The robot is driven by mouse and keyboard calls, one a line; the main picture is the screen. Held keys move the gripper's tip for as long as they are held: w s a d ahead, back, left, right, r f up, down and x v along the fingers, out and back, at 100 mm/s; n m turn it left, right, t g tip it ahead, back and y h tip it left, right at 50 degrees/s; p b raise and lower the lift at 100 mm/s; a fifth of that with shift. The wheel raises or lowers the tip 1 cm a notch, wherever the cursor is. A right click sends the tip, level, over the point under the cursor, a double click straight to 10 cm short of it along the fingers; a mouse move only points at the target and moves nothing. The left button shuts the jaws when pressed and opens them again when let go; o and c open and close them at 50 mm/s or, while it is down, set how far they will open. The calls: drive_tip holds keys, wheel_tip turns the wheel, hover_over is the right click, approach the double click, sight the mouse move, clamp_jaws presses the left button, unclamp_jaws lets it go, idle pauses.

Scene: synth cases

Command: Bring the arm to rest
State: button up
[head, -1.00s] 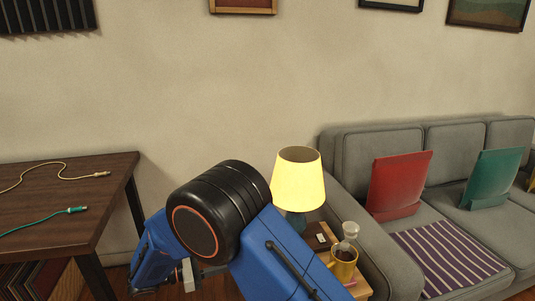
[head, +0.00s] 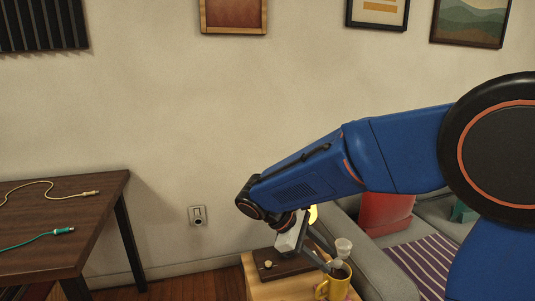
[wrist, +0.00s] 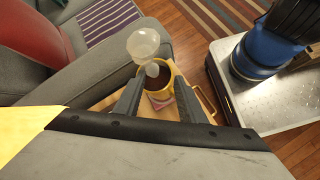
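My gripper (head: 331,259) is at the end of my blue arm, which reaches across from the right in the head view. It hangs above the small side table (head: 258,290). Its two fingers are apart in the wrist view (wrist: 158,84), with nothing seen held between them. A yellow mug (head: 323,291) with dark liquid stands on the side table under the fingers. It shows between and beyond them in the wrist view (wrist: 173,76). Whether a finger touches it I cannot tell.
A pale see-through vessel (wrist: 143,43) is close by the mug. The lamp's yellow shade (wrist: 22,122) is right beside my gripper, mostly hidden in the head view. A grey sofa (head: 428,236) stands right; a dark table (head: 95,215) with cables stands left. Open wall lies between.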

drive_tip(key=s+d+r+m+t+y, duration=0.1)
drive_tip(key=s+d+m+y, duration=0.3)
drive_tip(key=s, duration=0.5)
drive_tip(key=s+d+r+m+t+y, duration=0.2)
drive_tip(key=s+d+m+t+y, duration=0.2)
drive_tip(key=s+d+m, duration=0.4)
drive_tip(key=shift+s+d+m+y, duration=0.4)
drive_tip(key=shift+s+d, duration=0.6)
drive_tip(key=shift+s, duration=0.25)
